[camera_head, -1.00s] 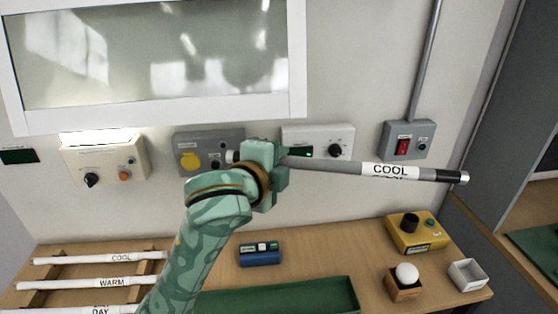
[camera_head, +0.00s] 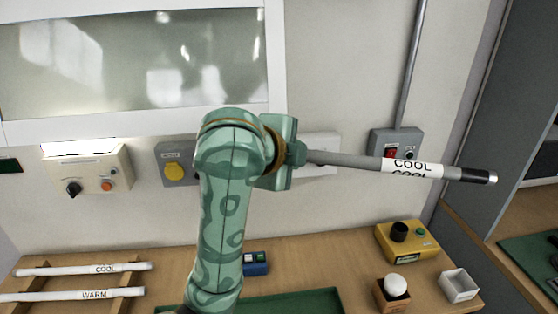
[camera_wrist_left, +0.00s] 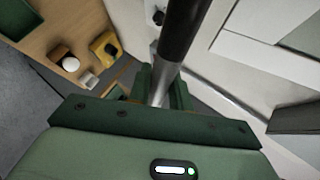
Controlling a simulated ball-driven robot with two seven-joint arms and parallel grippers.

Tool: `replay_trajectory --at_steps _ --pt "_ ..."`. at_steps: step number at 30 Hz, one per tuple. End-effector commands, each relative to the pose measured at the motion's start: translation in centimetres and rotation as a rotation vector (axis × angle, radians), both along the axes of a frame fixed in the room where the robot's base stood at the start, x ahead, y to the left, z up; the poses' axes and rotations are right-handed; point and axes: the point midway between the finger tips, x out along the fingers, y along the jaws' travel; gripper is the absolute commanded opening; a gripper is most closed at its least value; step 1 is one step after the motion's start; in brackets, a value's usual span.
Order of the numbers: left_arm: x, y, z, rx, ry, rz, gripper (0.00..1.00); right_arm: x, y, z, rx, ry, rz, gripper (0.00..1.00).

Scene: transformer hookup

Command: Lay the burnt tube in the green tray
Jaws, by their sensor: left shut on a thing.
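The burnt tube (camera_head: 350,160) is grey with a white COOL label and a blackened end with a metal cap at the right. It is held in the air, nearly level, in front of the wall and above the bench. My left gripper (camera_head: 298,153) is shut on it near the tube's left part; the jaws hide the tube there. In the left wrist view the tube (camera_wrist_left: 182,30) runs up from between the jaws (camera_wrist_left: 160,88), dark with a bright metal part. The green tray (camera_head: 300,302) lies below on the bench, partly hidden by my arm and cut off by the frame.
White tubes labelled COOL (camera_head: 80,269) and WARM (camera_head: 75,295) lie on a wooden rack at left. A blue device (camera_head: 256,264) sits behind the tray. A yellow box (camera_head: 407,242), a wooden block with a white ball (camera_head: 394,290) and a white box (camera_head: 459,286) stand at right.

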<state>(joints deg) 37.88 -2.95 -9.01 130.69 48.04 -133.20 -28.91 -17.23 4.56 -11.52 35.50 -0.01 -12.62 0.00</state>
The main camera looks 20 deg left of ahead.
Motion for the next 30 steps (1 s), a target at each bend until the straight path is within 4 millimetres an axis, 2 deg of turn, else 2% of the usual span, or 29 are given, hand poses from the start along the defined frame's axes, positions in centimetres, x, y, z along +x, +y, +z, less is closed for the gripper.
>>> replay_trajectory --at_steps 4,8,12,16,19,23,30 --pt "1.3 -4.3 -1.3 -0.01 0.12 -0.131 0.0 0.0 0.0 -0.2 0.0 0.0 0.0 0.0" --pt "2.2 -8.1 -4.2 0.001 0.232 -0.297 0.0 0.0 -0.1 -0.3 -0.001 0.001 0.0 0.0" --pt "2.7 -11.5 -9.1 0.043 0.369 -0.553 0.0 0.0 -0.2 -0.4 -0.002 0.0 0.0 0.0" --pt "2.7 -13.4 -14.6 0.134 0.491 -0.87 0.0 0.0 -0.2 -0.5 -0.003 0.001 0.0 0.0" --pt "2.4 -13.6 -18.4 0.226 0.562 -1.105 0.0 0.0 -0.2 -0.5 -0.002 0.001 -0.001 0.0" --pt "1.8 -12.7 -22.9 0.377 0.631 -1.39 0.0 0.0 -0.2 -0.6 -0.002 0.001 -0.001 0.0" --pt "0.2 -8.6 -30.0 0.724 0.694 -1.854 0.0 0.0 -0.2 -0.7 -0.002 0.001 -0.001 0.0"
